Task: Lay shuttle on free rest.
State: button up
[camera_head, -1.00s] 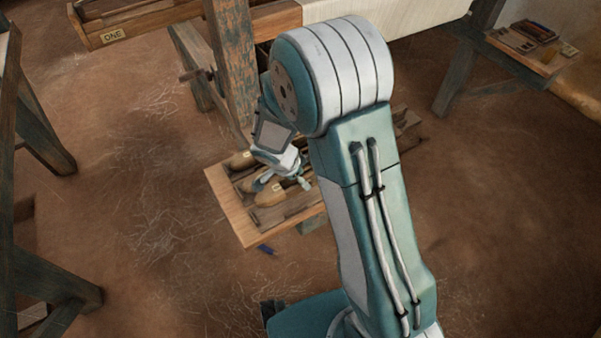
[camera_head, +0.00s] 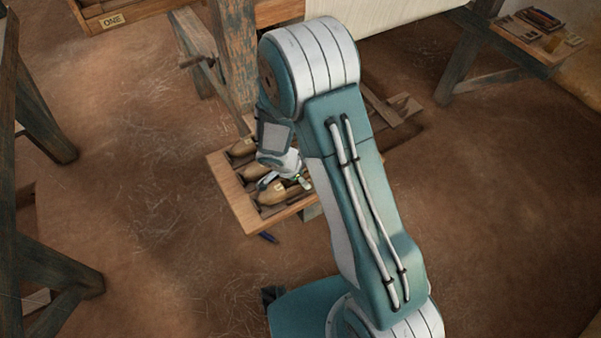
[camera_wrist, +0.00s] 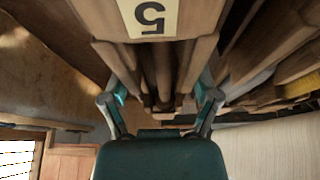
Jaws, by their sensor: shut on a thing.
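A wooden shuttle (camera_head: 272,197) with a small pale label is at the near end of a wooden rack (camera_head: 232,200). My gripper (camera_head: 295,184) is shut on it, seen partly behind my arm. In the wrist view the shuttle (camera_wrist: 188,52) fills the space between my gripper's two fingers (camera_wrist: 160,98), and its label reads 5, upside down. Two more shuttles lie in the rack, one in the middle (camera_head: 250,172) and one at the far end (camera_head: 242,147). I cannot tell whether the held shuttle touches the rack. The rack's right part is hidden by my arm.
A loom post (camera_head: 235,60) stands just behind the rack. A tray marked ONE (camera_head: 112,21) is at the upper left, and a shelf with small tools (camera_head: 535,35) at the upper right. Open floor lies left.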

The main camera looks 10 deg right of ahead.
jog(key=shift+f, duration=0.2)
jog(key=o, duration=1.1)
jog(key=shift+o, duration=0.2)
jog(key=shift+r, duration=4.05)
